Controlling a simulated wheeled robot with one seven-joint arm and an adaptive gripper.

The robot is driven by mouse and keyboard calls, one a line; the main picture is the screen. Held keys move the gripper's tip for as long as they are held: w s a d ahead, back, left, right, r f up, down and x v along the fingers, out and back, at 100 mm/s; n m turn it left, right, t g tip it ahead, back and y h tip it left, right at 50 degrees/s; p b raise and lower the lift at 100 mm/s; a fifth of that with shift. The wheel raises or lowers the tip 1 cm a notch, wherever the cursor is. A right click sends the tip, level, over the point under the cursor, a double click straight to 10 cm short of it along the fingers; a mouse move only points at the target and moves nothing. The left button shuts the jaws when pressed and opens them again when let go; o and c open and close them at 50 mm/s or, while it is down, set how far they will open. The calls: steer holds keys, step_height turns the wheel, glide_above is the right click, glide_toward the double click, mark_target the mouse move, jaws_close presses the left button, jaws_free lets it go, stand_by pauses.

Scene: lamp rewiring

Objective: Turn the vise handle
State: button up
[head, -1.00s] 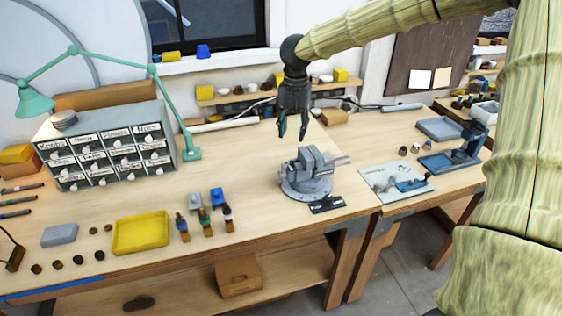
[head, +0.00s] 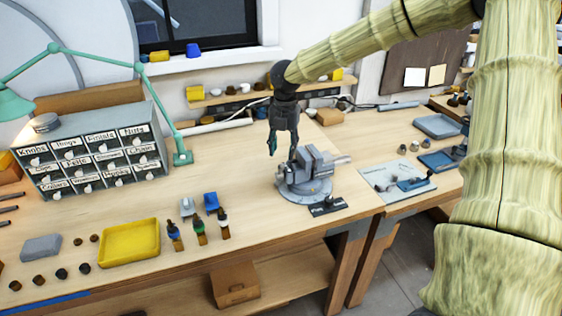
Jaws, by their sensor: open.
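The grey vise (head: 312,176) stands on its round base on the workbench, right of the middle in the head view. A bar-like part of it sticks out to the right; I cannot clearly make out which part is the handle. My gripper (head: 282,154) points down with its fingers apart. It is just left of and behind the vise's upper left side, and its right fingertip appears close to the vise body. I cannot tell whether it touches. Nothing shows between the fingers.
A dark label plate (head: 327,206) lies in front of the vise. A drawer cabinet (head: 95,160) and a green lamp (head: 181,157) stand farther left. The bench between lamp and vise is clear.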

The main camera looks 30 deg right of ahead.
steer(key=p, duration=0.2)
glide_above(279, 176)
steer(key=s, duration=0.1)
steer(key=shift+s+d+f, duration=0.1)
steer(key=shift+f, duration=1.5)
steer(key=shift+s+d+f, duration=0.1)
steer(key=shift+f, duration=1.5)
steer(key=shift+a, duration=0.1)
jaws_close()
